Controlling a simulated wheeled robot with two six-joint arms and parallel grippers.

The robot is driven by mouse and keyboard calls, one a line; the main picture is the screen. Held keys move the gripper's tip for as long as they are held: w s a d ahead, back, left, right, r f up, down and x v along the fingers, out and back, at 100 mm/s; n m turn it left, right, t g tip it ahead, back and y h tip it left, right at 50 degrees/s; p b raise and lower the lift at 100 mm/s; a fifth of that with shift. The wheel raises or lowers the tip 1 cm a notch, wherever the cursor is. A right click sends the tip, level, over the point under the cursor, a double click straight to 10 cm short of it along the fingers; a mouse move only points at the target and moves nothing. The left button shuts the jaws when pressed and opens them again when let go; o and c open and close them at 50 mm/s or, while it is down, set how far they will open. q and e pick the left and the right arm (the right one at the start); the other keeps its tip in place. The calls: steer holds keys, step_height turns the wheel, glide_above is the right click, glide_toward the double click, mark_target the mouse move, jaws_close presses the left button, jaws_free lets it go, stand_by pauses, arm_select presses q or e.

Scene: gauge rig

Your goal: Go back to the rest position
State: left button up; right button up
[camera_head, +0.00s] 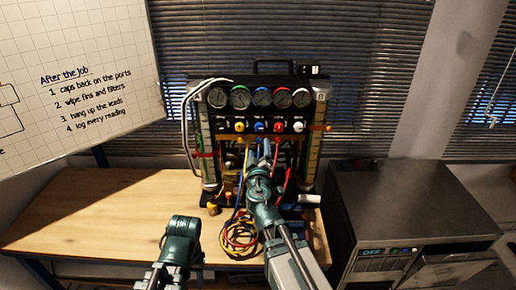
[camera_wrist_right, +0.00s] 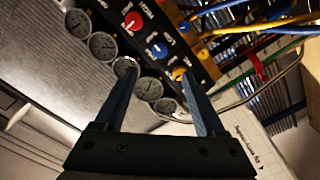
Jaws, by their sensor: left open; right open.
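My right gripper (camera_head: 263,152) is in front of the gauge rig (camera_head: 320,110), below its row of knobs. In the right wrist view its two fingers (camera_wrist_right: 158,75) stand wide apart with nothing held between them. The rig's gauges (camera_wrist_right: 151,88) and coloured knobs (camera_wrist_right: 158,50) show behind the fingers; I cannot tell whether either finger touches the rig. My left arm's end (camera_head: 184,226) is low over the wooden bench, left of the rig and well apart from it. Its jaws are hardly visible, and I see nothing held there.
Coiled yellow, red and black leads (camera_head: 240,236) lie at the rig's foot, beside my right arm. Coloured hoses (camera_wrist_right: 265,28) run close to the right gripper. A dark metal cabinet (camera_head: 400,200) stands right. A whiteboard (camera_head: 80,60) hangs upper left. The bench's left part (camera_head: 90,210) is clear.

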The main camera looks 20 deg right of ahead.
steer(key=s+a+f+m+g+b, duration=0.1)
steer(key=s+a+f+m+g, duration=0.1)
steer(key=s+f+g, duration=0.55)
steer(key=s+a+f+m+g+b, duration=0.2)
steer(key=s+f+m+g, duration=0.15)
steer(key=f, duration=0.75)
steer(key=s+a+f+n+g+y, duration=0.2)
steer(key=s+a+f+g, duration=0.1)
steer(key=s+a, duration=0.2)
steer(key=s+a+f+n+g+y, duration=0.1)
steer(key=s+a+f+g+y, duration=0.1)
steer(key=s+a, duration=0.4)
steer(key=s+f+g, duration=0.1)
steer(key=s+f, duration=0.1)
steer(key=s, duration=0.1)
steer(key=shift+s+n+b, duration=0.3)
steer(key=shift+n+b, duration=0.05)
steer(key=shift+b, duration=0.05)
